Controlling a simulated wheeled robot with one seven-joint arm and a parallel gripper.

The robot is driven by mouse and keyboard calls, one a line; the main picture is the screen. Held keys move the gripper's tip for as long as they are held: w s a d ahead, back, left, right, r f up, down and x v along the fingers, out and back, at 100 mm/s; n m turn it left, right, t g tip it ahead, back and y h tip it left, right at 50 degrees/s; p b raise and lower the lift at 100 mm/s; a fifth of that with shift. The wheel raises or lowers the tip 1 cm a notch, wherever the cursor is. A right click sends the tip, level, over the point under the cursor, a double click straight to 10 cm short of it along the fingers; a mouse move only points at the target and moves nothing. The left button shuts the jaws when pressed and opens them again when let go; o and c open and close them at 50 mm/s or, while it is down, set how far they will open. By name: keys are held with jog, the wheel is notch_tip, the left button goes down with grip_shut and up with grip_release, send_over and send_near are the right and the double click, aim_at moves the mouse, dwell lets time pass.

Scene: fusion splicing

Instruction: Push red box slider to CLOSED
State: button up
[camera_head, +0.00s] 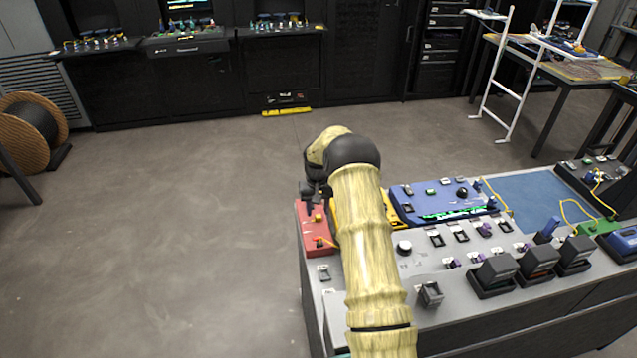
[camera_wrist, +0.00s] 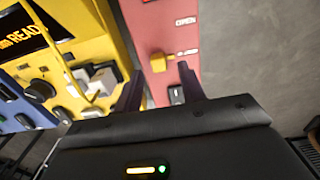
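The red box (camera_head: 312,238) sits at the left end of the grey bench in the head view, partly hidden by my arm. Its red face (camera_wrist: 160,28) fills the upper middle of the wrist view. The yellow slider knob (camera_wrist: 160,63) is on that face, level with the lower label, which seems to read CLOSED; the OPEN label is farther up. My gripper (camera_wrist: 159,70) is open, with its dark fingertips on either side of the knob in the picture. I cannot tell whether they touch it. In the head view my gripper (camera_head: 310,192) is over the red box.
A yellow box (camera_wrist: 85,30) with a READY display stands beside the red box. A blue box (camera_head: 437,201) lies farther right. A dark switch (camera_wrist: 176,94) sits on the red box near the right finger. Open floor (camera_head: 200,230) lies left of the bench.

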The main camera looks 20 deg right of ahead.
aim_at(319, 215)
notch_tip(319, 215, up, 15)
jog(key=b, duration=0.2)
jog(key=shift+d+r, duration=0.2)
jog(key=shift+s+a, duration=0.1)
jog(key=s+a+r+n+t, duration=0.1)
jog(key=s+a+r+n, duration=0.1)
jog(key=s+a, duration=1.1)
jog(key=s, duration=0.8)
jog(key=s+a+f+t, duration=0.1)
jog(key=s+a, duration=0.1)
jog(key=s, duration=0.8)
jog(key=shift+s+a+f+t, duration=0.15)
jog(key=shift+s+f+t, duration=0.15)
